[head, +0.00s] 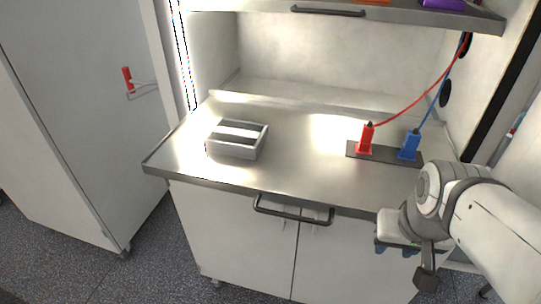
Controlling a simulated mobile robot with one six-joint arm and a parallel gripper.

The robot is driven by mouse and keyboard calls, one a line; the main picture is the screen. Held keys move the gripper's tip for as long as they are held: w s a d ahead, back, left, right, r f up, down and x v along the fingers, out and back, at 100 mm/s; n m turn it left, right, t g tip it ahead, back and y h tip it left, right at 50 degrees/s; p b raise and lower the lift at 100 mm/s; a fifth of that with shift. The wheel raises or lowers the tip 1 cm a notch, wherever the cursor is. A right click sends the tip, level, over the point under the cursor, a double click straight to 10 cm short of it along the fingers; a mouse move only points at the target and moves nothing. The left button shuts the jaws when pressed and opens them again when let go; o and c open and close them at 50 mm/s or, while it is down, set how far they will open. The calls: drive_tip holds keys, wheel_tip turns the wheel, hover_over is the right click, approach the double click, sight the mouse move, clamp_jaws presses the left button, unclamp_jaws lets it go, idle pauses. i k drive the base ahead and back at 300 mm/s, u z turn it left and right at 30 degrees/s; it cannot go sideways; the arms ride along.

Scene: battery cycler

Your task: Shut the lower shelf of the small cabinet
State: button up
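The lower shelf (290,165) of the small cabinet (240,235) is a steel tray with a dark bar handle (292,211) on its front edge. It sticks out forward over the white lower doors, with its left corner jutting past the cabinet side. My gripper (396,250) is at the lower right, in front of the cabinet and below the shelf's front edge, to the right of the handle and apart from it. I see no object in it. Its finger opening is too small and turned away to tell.
A grey box (236,150) stands on the shelf's left. A red terminal (366,139) and a blue terminal (409,146), with cables, stand on a dark plate at right. The upper shelf (400,15) overhangs above. A tall cabinet (75,110) stands left. Floor lies clear between them.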

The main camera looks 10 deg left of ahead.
sight(303, 162)
drive_tip(key=u, duration=1.45)
drive_tip(key=k, duration=1.8)
drive_tip(key=z, duration=0.4)
drive_tip(key=i, duration=1.65)
drive_tip(key=z, duration=0.05)
